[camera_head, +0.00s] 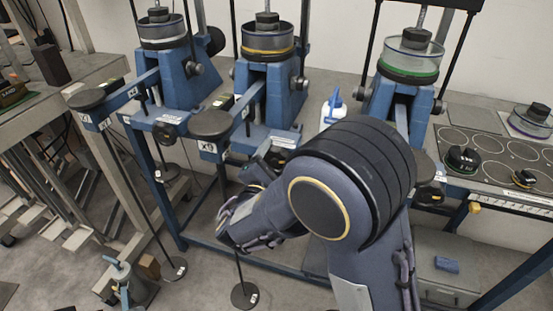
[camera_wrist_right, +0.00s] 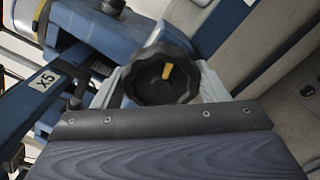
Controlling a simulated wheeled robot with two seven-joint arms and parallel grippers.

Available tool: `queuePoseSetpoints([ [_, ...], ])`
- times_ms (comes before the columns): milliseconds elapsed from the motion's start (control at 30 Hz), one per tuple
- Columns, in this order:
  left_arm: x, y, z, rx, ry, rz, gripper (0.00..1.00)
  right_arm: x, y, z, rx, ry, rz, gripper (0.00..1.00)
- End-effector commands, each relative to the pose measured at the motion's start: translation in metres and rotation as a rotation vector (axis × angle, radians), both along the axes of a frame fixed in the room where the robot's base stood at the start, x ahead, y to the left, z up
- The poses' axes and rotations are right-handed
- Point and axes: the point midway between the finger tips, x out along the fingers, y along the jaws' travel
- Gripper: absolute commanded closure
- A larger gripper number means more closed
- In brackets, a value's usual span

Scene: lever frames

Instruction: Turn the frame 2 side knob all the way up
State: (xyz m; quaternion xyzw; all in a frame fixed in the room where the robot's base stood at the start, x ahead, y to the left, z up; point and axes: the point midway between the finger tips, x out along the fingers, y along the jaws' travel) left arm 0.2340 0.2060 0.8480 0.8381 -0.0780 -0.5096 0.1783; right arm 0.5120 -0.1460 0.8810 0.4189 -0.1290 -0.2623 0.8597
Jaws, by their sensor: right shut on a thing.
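The middle blue lever frame (camera_head: 265,95) bears a lever tagged X5 (camera_wrist_right: 43,80) in the right wrist view. The yellow mark sits near the knob's centre and stands almost upright in the picture. My right gripper (camera_head: 268,160) reaches in from the lower right at the middle frame's front and is shut on the knob. My wrist hides much of this contact in the head view. My left gripper is not in view.
Similar blue frames stand at left (camera_head: 180,80) and right (camera_head: 405,95). The middle lever's round black pad (camera_head: 210,123) juts out left of my gripper. A white bottle with a blue top (camera_head: 333,108) stands behind my arm. A hotplate-like panel (camera_head: 490,150) lies at right.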

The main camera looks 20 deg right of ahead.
Motion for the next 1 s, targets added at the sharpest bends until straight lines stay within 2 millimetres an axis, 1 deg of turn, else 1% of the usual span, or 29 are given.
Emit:
queuePoseSetpoints([
  [33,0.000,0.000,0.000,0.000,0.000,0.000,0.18,0.002,-0.003,-0.002,-0.002,0.008,-0.002,0.74],
  [67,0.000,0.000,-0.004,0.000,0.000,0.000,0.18,0.002,-0.002,-0.004,0.024,-0.010,-0.001,0.74],
  [100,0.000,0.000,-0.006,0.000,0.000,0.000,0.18,0.001,-0.002,-0.004,0.053,-0.031,-0.002,0.33],
  [200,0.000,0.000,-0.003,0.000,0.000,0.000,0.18,0.002,-0.003,-0.002,0.047,-0.028,-0.002,0.20],
  [233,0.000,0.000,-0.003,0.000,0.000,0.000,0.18,0.002,-0.002,-0.002,0.047,-0.028,-0.002,0.18],
  [467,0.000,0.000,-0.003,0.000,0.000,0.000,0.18,0.002,-0.002,-0.001,0.048,-0.029,-0.001,0.18],
  [567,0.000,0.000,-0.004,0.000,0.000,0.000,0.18,-0.002,0.002,-0.001,0.049,-0.030,0.000,0.18],
  [1000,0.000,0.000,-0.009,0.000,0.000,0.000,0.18,-0.044,0.029,-0.001,0.048,-0.030,0.002,0.18],
])
